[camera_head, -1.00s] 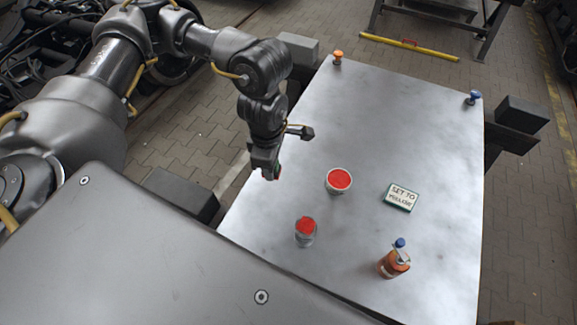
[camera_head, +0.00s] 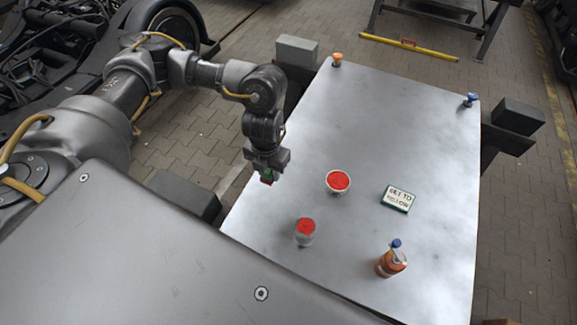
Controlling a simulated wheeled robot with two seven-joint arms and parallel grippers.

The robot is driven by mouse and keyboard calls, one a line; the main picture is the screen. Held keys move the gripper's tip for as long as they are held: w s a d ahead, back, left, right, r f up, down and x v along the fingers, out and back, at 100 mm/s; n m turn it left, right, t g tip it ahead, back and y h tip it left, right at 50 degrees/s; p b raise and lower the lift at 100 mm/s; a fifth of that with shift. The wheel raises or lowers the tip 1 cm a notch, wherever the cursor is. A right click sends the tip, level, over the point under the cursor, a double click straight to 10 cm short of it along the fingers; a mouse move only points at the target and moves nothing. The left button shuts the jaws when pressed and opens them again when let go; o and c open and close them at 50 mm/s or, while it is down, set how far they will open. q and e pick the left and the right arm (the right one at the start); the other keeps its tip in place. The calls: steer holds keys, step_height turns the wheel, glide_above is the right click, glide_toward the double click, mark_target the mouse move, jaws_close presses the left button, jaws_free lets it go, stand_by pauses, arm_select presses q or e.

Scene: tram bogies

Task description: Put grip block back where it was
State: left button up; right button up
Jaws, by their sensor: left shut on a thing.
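My left gripper (camera_head: 266,172) hangs over the left edge part of the metal table (camera_head: 390,130), pointing down. It is shut on a small block, the grip block (camera_head: 267,178), which shows red and green below the fingers. Most of the block is hidden by the fingers. I cannot tell whether it touches the table. My right gripper is not in view.
A wider cup with red contents (camera_head: 338,182) stands right of the gripper, and a smaller red-topped one (camera_head: 305,231) nearer. A lettered sign block (camera_head: 397,198), an orange bottle (camera_head: 391,263), an orange knob (camera_head: 337,59) and a blue knob (camera_head: 470,99) are also on the table.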

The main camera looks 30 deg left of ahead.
arm_select(q)
steer(key=w+f, duration=0.3)
steer(key=w, duration=0.4)
steer(key=b, duration=0.1)
glide_above(288, 170)
steer(key=f, duration=0.5)
steer(key=shift+s+d+f, duration=0.1)
steer(key=shift+s+f, duration=0.05)
steer(key=shift+s, duration=0.05)
step_height(288, 170, down, 3)
steer(key=shift+w+f+b, duration=0.1)
steer(key=shift+b, duration=0.3)
steer(key=shift+f, duration=0.15)
steer(key=shift+f, duration=0.15)
steer(key=o, duration=0.9)
steer(key=shift+o, duration=0.2)
